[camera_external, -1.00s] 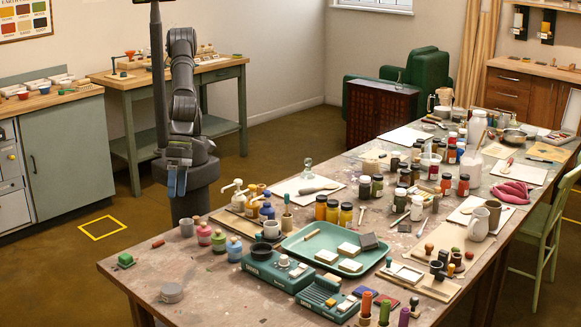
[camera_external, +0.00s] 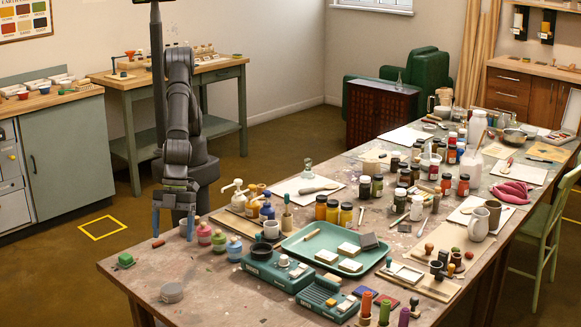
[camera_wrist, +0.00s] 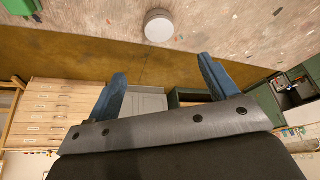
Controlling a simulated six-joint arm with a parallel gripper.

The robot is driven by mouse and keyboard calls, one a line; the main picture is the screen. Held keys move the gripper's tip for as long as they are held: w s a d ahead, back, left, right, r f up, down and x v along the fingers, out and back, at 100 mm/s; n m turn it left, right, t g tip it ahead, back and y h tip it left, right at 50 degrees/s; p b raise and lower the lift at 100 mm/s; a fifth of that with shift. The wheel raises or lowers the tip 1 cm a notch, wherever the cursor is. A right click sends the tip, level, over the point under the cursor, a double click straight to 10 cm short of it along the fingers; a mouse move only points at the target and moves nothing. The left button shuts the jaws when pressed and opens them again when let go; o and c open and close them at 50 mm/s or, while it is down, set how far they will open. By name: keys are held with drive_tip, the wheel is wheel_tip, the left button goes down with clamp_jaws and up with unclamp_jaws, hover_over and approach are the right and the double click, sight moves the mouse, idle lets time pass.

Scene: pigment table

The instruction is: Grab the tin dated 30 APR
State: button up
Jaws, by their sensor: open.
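A low round grey tin (camera_external: 171,292) lies on the near left part of the long table (camera_external: 125,268). It also shows as a pale round lid at the top of the wrist view (camera_wrist: 158,25). No date can be read on it, so I cannot tell whether it is the 30 APR one. A small grey pot stands near my right finger, mostly hidden by it. My gripper (camera_external: 173,223) is open and empty at the table's far left edge, apart from the tin. Its two blue fingers also show in the wrist view (camera_wrist: 160,70).
A green block (camera_external: 125,260) lies left of the tin. A teal device (camera_external: 285,270) and a green tray (camera_external: 325,237) are further right. The wood around the tin is mostly clear.

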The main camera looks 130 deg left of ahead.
hover_over(172, 287)
drive_tip(key=a, duration=0.1)
drive_tip(key=f, duration=0.6)
drive_tip(key=s+f, duration=0.1)
drive_tip(key=f, duration=0.2)
drive_tip(key=shift+a+f, duration=0.15)
drive_tip(key=shift+f, duration=0.25)
drive_tip(key=shift+x, duration=2.8)
drive_tip(key=shift+a, duration=0.2)
drive_tip(key=shift+c, duration=0.5)
drive_tip(key=c, duration=1)
